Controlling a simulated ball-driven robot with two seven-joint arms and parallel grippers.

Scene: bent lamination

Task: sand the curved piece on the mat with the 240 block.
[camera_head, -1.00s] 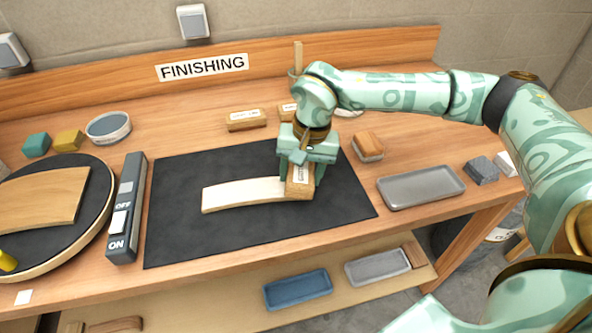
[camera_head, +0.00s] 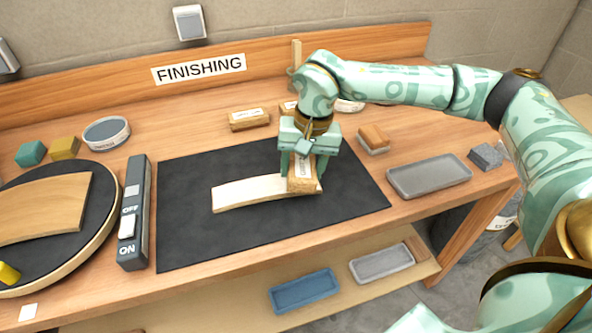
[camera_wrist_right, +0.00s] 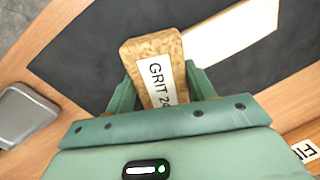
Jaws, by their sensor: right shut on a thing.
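The pale curved piece (camera_head: 250,194) lies on the dark mat (camera_head: 200,242), bowed along its length. My right gripper (camera_head: 303,178) is shut on a tan sanding block (camera_head: 301,182), which sits over the right end of the curved piece. In the right wrist view the block (camera_wrist_right: 153,50) carries a label reading "GRIT 24", its last part hidden by the gripper (camera_wrist_right: 158,90). The curved piece (camera_wrist_right: 235,35) runs out from under or beside the block there; the contact itself is hidden. My left gripper is not in view.
Labelled blocks (camera_head: 249,119) stand behind the mat. Another block (camera_head: 373,139) and a grey tray (camera_head: 429,176) are at its right. A switch box (camera_head: 134,215) and a round dark disc (camera_head: 75,245) bearing a curved wooden piece (camera_head: 45,208) are at its left. The mat's left part is clear.

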